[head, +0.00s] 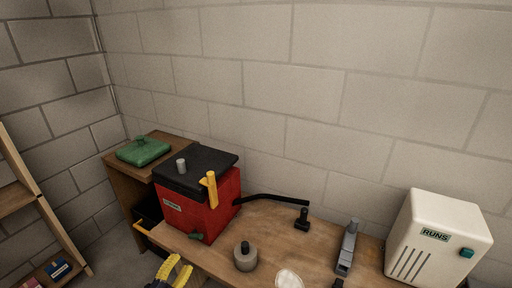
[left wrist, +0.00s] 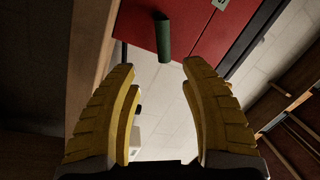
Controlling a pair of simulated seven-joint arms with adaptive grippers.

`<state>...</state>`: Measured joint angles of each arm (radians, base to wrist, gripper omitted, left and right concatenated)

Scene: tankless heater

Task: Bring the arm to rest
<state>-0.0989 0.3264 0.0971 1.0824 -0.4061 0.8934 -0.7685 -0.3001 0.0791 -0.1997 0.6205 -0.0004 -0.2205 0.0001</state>
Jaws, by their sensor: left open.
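My left gripper (head: 176,265) shows at the bottom edge of the head view, in front of the workbench's front edge. Its two yellow fingers stand apart and hold nothing, as the left wrist view (left wrist: 160,70) shows. A red heater box (head: 212,207) with a black lid stands on the bench beyond the gripper. A dark green handle (head: 195,236) juts from its lower front. In the left wrist view the green handle (left wrist: 163,38) appears beyond the fingertips, apart from them, against the red face (left wrist: 195,18). My right gripper is not in view.
On the wooden bench (head: 262,219) stand a grey round weight-like object (head: 245,257), a black fitting (head: 302,219), a grey lever tool (head: 348,246) and a white box marked RUNS (head: 436,243). A green lidded item (head: 143,151) sits on a side cabinet. Shelving stands at left.

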